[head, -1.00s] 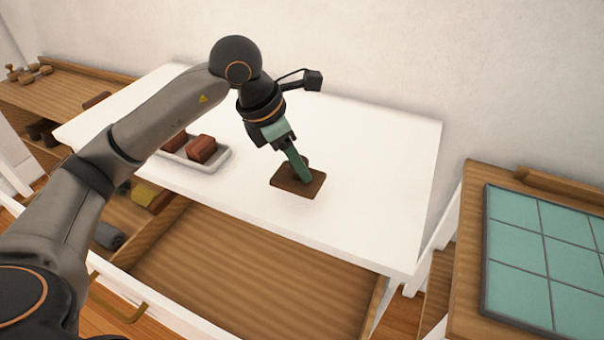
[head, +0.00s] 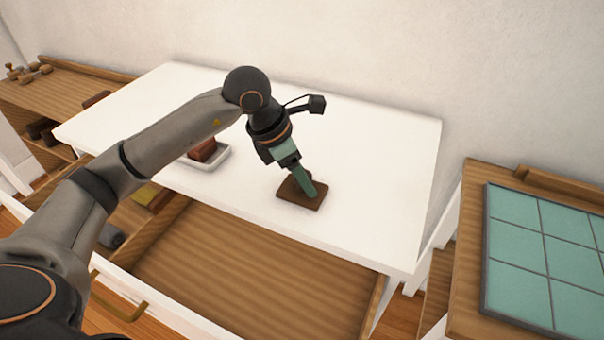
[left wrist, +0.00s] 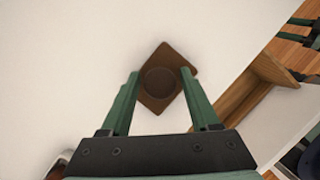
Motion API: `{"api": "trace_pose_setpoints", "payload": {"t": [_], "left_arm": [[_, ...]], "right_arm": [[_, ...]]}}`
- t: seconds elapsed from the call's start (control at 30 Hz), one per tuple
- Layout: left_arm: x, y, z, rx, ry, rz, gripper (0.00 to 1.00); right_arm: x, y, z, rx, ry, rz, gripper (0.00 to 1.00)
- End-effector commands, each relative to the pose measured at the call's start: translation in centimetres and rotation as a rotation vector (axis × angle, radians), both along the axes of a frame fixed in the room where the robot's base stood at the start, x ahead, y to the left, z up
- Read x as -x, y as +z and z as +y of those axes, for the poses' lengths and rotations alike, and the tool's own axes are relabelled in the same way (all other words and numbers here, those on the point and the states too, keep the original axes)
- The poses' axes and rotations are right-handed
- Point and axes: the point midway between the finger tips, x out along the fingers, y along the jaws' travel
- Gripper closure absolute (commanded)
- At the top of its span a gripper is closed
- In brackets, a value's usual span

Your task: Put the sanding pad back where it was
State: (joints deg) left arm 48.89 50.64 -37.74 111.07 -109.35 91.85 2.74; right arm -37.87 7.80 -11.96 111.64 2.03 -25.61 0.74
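The sanding pad (head: 284,194) is a brown square plate with a round knob. It is on or just above the white table top, right of its middle; I cannot tell if it touches. In the left wrist view, the pad (left wrist: 160,54) shows between and beyond the fingertips of this gripper (left wrist: 160,76), one on each side of the knob. Part of my right gripper (left wrist: 303,30) shows at the wrist view's upper right corner, cut off.
A white tray (head: 212,163) with reddish-brown blocks (head: 203,150) stands left of the pad, partly behind my left arm. An open wooden drawer (head: 250,275) lies below the table's front edge. A wooden stand with green tiles (head: 540,260) is at the right. The table's right part is clear.

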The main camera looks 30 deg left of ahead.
Motion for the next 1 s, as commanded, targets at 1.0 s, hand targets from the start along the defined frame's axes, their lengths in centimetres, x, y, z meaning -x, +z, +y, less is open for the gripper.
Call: {"api": "trace_pose_setpoints", "payload": {"t": [1.0], "left_arm": [[3.0,10.2,2.8,0.0,0.002,-0.002,0.25]], "right_arm": [[0.0,0.7,-0.2,0.001,-0.006,-0.007,0.5]]}}
